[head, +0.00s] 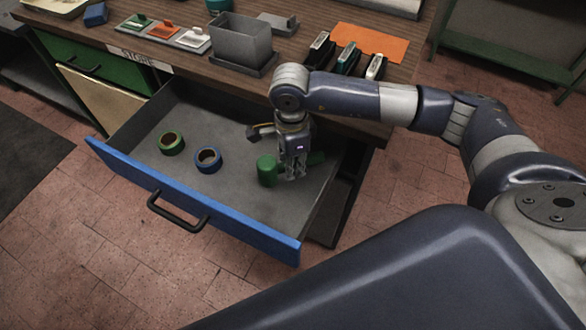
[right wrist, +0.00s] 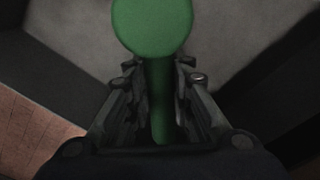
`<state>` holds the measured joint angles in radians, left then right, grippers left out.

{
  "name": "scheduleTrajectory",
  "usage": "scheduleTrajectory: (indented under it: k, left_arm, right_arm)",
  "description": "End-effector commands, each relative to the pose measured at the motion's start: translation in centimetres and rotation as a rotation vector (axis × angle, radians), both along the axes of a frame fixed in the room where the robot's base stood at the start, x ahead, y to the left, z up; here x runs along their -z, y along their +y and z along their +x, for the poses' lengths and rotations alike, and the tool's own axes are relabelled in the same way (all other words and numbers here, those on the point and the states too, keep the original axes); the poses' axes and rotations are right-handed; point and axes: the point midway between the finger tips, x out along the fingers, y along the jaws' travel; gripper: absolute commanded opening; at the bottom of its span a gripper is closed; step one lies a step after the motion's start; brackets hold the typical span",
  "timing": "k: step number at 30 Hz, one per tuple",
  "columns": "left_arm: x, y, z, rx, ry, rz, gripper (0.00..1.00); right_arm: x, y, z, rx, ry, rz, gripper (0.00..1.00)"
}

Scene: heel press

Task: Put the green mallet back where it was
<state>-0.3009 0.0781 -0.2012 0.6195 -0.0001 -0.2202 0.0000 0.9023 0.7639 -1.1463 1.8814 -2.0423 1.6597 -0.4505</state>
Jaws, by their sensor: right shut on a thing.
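The green mallet (head: 267,171) is inside the open blue-fronted drawer (head: 196,201), toward its right side. My right gripper (head: 291,176) reaches down into the drawer and is shut on the mallet's handle. In the right wrist view the round green head of the mallet (right wrist: 152,24) is at the top, and its handle (right wrist: 160,100) runs between the two fingers (right wrist: 160,105). I cannot tell whether the mallet touches the drawer floor. My left gripper is not in view.
A green tape roll (head: 171,144) and a blue tape roll (head: 208,160) lie in the drawer, left of the mallet. On the bench top above stand a grey bin (head: 241,40), several dark tools (head: 347,58) and an orange mat (head: 370,42). The drawer's front left is bare.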

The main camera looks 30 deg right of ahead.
Motion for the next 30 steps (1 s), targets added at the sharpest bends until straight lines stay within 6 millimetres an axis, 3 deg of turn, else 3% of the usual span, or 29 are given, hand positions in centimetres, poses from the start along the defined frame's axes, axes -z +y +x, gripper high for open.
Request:
scheduleTrajectory:
  k: [6,17,18,20,30]
  left_arm:
    - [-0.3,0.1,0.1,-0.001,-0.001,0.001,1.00]
    - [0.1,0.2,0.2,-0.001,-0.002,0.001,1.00]
    - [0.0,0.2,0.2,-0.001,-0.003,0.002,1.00]
    - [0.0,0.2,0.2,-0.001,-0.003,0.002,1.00]
    - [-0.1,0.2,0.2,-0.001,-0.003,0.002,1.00]
  right_arm:
    - [2.8,0.0,0.0,0.001,0.002,0.001,0.00]
    - [3.3,0.0,0.0,0.000,-0.001,0.001,0.00]
    - [3.3,0.0,-0.1,0.000,0.001,-0.001,0.28]
    - [3.3,0.0,-0.1,0.000,0.002,-0.001,0.41]
    - [3.2,0.0,-0.1,0.000,0.002,-0.001,0.41]
